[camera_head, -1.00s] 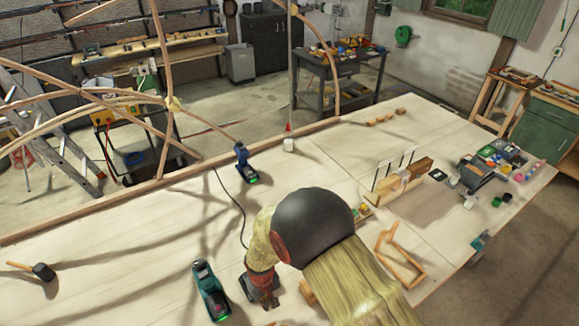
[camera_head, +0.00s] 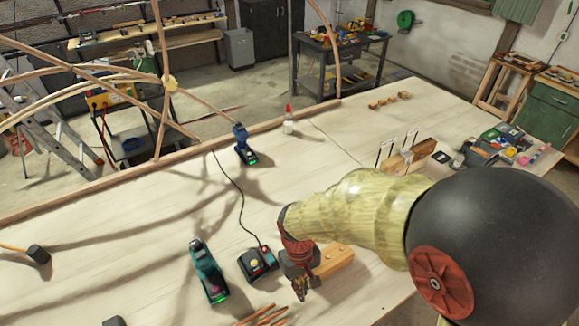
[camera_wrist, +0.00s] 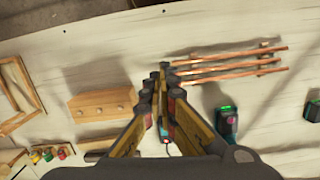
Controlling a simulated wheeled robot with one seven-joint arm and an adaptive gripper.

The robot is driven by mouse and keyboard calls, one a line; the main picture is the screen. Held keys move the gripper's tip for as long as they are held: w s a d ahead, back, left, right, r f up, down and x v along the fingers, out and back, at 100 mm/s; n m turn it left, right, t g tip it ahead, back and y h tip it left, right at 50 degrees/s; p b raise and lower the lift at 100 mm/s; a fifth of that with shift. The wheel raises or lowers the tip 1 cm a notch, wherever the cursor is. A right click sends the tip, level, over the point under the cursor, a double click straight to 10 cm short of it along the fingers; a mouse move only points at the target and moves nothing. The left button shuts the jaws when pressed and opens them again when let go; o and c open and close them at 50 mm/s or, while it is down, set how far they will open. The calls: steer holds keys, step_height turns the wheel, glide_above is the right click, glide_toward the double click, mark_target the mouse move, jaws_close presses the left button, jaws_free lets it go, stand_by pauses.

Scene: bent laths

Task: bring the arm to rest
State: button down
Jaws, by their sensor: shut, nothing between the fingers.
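My gripper (camera_head: 300,292) hangs fingers down over the front middle of the workbench (camera_head: 110,225) in the head view, at the end of my arm, which comes in from the right. In the wrist view my gripper (camera_wrist: 163,72) has its fingertips together with nothing between them. Copper-coloured rods (camera_wrist: 230,63) lie just beyond and right of the fingertips; their ends (camera_head: 265,317) show at the bottom of the head view. My arm covers part of the bench's right side.
A wooden block (camera_head: 335,259) lies close beside my gripper. A black device with a yellow button (camera_head: 257,263) and a teal tool (camera_head: 208,272) stand to its left. Bent laths (camera_head: 165,85) rise along the back edge. The bench's left middle is mostly clear.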

steer(key=s+d+r+m+t+b, duration=0.2)
steer(key=s+d+r+t+b, duration=0.1)
steer(key=d+b, duration=0.5)
steer(key=s+d+r+m+t+b, duration=0.3)
steer(key=d+t+b, duration=0.1)
steer(key=d+b, duration=0.4)
steer(key=shift+s+y+b, duration=0.3)
steer(key=shift+y+b, duration=0.1)
steer(key=shift+b, duration=0.5)
